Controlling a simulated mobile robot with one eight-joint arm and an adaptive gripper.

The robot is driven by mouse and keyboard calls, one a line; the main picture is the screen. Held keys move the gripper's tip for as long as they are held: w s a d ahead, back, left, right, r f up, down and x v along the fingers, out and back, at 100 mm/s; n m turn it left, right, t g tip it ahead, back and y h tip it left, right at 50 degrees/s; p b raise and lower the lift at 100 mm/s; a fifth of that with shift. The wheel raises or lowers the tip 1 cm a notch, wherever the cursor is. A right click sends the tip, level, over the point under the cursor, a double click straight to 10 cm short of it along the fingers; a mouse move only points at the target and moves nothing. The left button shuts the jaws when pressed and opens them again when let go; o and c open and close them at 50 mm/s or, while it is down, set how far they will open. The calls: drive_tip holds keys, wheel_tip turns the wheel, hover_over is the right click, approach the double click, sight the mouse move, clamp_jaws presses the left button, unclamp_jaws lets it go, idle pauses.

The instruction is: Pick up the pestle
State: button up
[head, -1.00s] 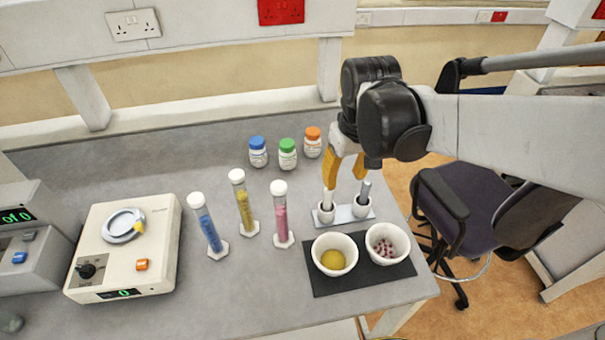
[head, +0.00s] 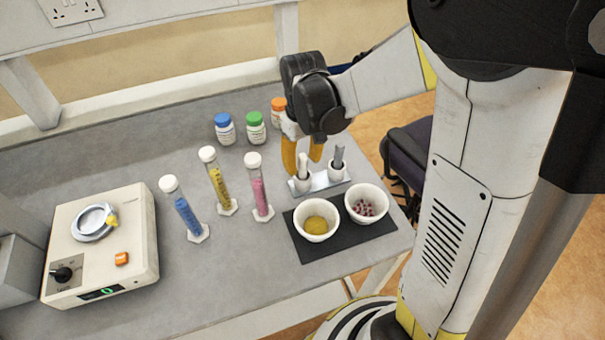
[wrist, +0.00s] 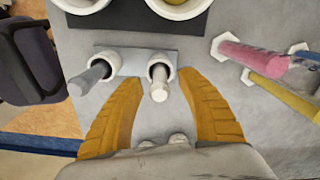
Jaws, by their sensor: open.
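A white pestle (head: 303,167) stands in the left white cup of a small grey holder (head: 321,181) on the bench. A grey rod-like piece (head: 338,157) stands in the right cup. My gripper (head: 303,163) is open, with its orange fingers pointing down at the white pestle. In the wrist view, the white pestle (wrist: 159,88) shows between the two fingertips (wrist: 158,80), with a gap on each side. The grey piece (wrist: 90,78) is outside the fingers, on the left. Whether the fingers are level with the pestle's top is hard to tell.
Two white bowls, one with yellow powder (head: 316,222) and one with pink pieces (head: 366,203), stand on a black mat (head: 312,252) in front. Tubes, including a pink one (head: 259,190), stand to the left. Capped bottles (head: 255,128) stand behind. A scale (head: 105,240) is far left.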

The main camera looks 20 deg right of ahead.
wheel_tip(320, 180, down, 3)
drive_tip(key=shift+r+b, duration=0.15)
drive_tip(key=shift+b, duration=0.15)
clamp_jaws()
drive_tip(key=shift+r, duration=0.1)
